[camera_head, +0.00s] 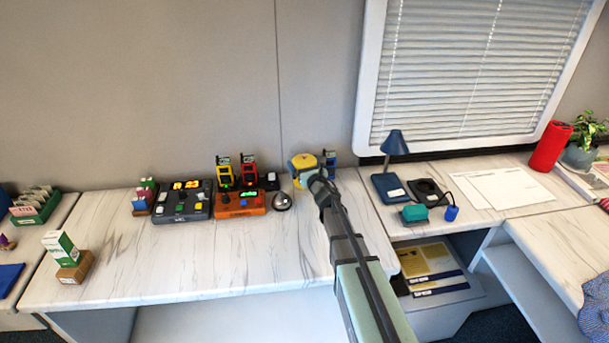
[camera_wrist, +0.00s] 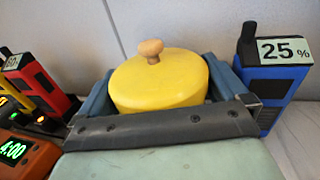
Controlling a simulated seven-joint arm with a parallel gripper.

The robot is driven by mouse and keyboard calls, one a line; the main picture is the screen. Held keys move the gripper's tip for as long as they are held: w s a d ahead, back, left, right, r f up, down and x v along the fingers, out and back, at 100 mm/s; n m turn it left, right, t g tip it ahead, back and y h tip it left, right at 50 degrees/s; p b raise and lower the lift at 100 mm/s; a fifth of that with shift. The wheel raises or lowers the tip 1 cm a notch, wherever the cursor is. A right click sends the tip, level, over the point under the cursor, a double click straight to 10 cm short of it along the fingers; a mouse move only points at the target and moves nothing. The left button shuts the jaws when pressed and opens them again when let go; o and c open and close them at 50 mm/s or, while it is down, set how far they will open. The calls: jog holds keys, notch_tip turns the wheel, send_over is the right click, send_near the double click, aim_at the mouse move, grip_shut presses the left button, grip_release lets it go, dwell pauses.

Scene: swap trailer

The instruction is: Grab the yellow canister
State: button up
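The yellow canister (camera_wrist: 160,85) has a round yellow lid with a tan wooden knob and stands upright in the wrist view. In the head view the canister (camera_head: 303,160) is at the back of the marble-topped desk, partly hidden by my gripper (camera_head: 311,175). In the wrist view my gripper (camera_wrist: 160,88) has one blue-grey finger on each side of the canister, very close to it. Whether both fingers press on it cannot be told. The canister's lower part is hidden behind the dark gripper edge.
A blue radio (camera_wrist: 270,75) marked 25% stands close right of my gripper. The wall is close behind.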

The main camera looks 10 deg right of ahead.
jog(key=c, duration=0.7)
jog(key=shift+c, duration=0.2)
